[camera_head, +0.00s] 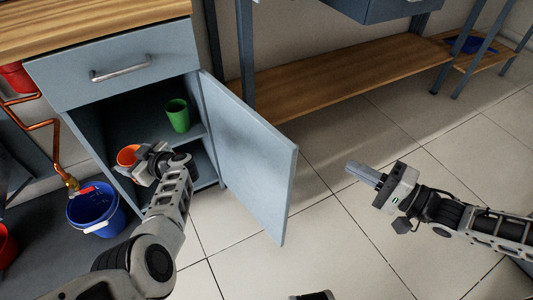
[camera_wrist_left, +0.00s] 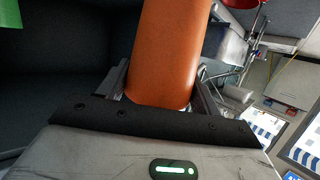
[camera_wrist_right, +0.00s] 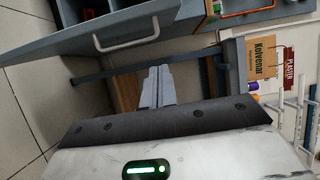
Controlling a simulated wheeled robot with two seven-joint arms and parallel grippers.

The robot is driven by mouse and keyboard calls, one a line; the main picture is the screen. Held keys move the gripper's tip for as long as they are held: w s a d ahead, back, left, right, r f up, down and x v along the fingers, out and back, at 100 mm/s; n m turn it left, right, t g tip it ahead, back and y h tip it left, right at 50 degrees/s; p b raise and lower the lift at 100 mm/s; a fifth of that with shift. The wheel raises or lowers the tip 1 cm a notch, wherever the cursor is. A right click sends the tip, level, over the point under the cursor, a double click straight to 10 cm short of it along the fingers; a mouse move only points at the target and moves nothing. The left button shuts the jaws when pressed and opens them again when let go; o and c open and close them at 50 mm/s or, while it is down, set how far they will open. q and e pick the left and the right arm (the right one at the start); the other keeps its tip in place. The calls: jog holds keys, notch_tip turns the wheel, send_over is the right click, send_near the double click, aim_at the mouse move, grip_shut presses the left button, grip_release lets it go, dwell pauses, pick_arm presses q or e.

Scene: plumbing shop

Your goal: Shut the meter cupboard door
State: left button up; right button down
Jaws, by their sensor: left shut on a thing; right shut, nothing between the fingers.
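The grey-blue meter cupboard door (camera_head: 247,160) stands wide open, hinged at the cupboard's right side. In the head view its inner face shows. In the right wrist view a grey panel with a bar handle (camera_wrist_right: 125,38) looks like its outer face. My left gripper (camera_head: 145,157) is at the open cupboard front, shut on an orange cup (camera_head: 127,155). The cup fills the middle of the left wrist view (camera_wrist_left: 167,45). My right gripper (camera_head: 366,175) is shut and empty, right of the door and apart from it. Its closed fingers show in the right wrist view (camera_wrist_right: 157,85).
A green cup (camera_head: 178,115) stands on the cupboard's shelf. A closed drawer (camera_head: 115,72) with a handle is above the opening. A blue bucket (camera_head: 95,208) stands left of the cupboard, below a copper pipe (camera_head: 55,150). Tiled floor is clear right of the door, before a low wooden shelf (camera_head: 330,80).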

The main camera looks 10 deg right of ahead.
pick_arm(q)
jog(key=shift+w+f, duration=0.1)
jog(key=shift+f, duration=0.2)
notch_tip(320, 180, down, 3)
jog(key=b, duration=0.2)
jog(key=shift+r+b, duration=0.2)
jog(key=shift+b, duration=0.2)
jog(key=shift+f, duration=0.1)
pick_arm(e)
jog(key=w+a, duration=0.5)
jog(key=a, duration=0.5)
jog(key=shift+a+f, duration=0.2)
jog(key=shift+a, duration=0.05)
pick_arm(q)
jog(key=shift+a, duration=0.1)
